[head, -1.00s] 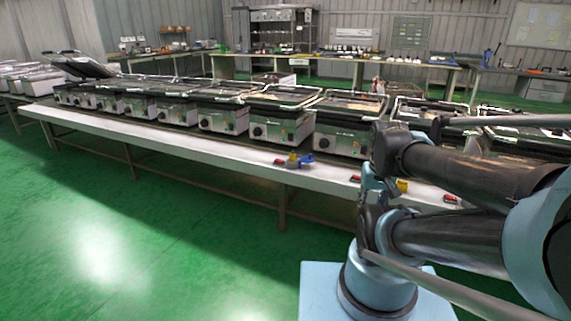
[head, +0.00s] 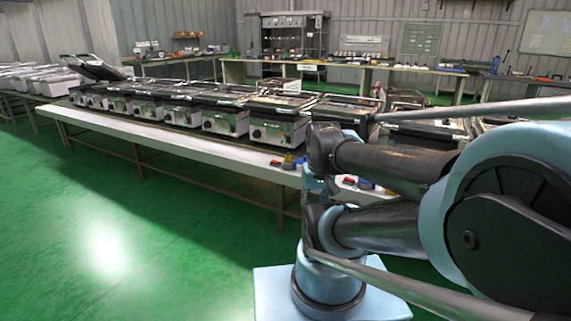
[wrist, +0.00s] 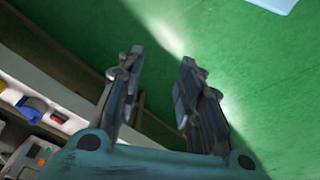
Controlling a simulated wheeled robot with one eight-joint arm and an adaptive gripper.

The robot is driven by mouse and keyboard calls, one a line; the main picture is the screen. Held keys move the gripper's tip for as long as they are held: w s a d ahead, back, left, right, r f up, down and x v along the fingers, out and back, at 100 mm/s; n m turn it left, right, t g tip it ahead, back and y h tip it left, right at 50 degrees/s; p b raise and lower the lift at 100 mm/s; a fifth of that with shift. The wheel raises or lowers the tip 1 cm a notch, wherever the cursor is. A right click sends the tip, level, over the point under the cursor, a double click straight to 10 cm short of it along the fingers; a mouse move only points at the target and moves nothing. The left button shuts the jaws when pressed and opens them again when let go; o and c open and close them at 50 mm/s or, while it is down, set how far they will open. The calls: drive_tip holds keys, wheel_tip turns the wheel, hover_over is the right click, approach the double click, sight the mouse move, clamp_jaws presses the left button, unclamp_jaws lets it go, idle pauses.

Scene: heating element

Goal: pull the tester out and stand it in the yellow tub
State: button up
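I cannot identify the tester for certain. Small red (head: 276,163) and blue (head: 288,162) items lie near the front edge of the long bench, with a trace of yellow beside the blue one. Another red item (head: 349,181) and blue item (head: 365,184) lie farther right, partly behind my arm. No yellow tub can be made out clearly. In the wrist view, a blue item (wrist: 33,108) and a red item (wrist: 58,117) lie on the bench at left. My gripper (wrist: 161,62) is open and empty over the green floor, apart from these items.
The long white bench (head: 160,136) carries a row of metal heating appliances (head: 225,120). Its front edge and legs border open green floor (head: 130,220). Workbenches (head: 350,72) and a shelf rack (head: 285,40) stand behind.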

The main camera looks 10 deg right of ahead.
drive_tip(key=shift+o, duration=0.7)
drive_tip(key=shift+s+r, duration=0.15)
drive_tip(key=shift+s, duration=0.1)
drive_tip(key=w+a+r+n+t+y, duration=0.1)
drive_tip(key=w+r+n+y, duration=0.25)
drive_tip(key=w, duration=0.95)
drive_tip(key=w+a+r+n+y, duration=0.1)
drive_tip(key=w+r+n+y, duration=0.2)
drive_tip(key=w, duration=1.1)
drive_tip(key=w+d+f+n+t+y, duration=0.25)
drive_tip(key=w+d+f, duration=0.25)
drive_tip(key=w+d, duration=0.45)
drive_tip(key=w+d+f+n+t+y, duration=0.2)
drive_tip(key=w+d+f+t, duration=0.3)
drive_tip(key=w, duration=0.7)
drive_tip(key=g, duration=0.3)
approach(288, 155)
drive_tip(key=shift+t, duration=0.25)
drive_tip(key=x, duration=0.5)
drive_tip(key=shift+d+f, duration=0.2)
drive_tip(key=shift+s+x, duration=0.2)
drive_tip(key=shift+x, duration=2.4)
drive_tip(key=shift+a+f, duration=0.1)
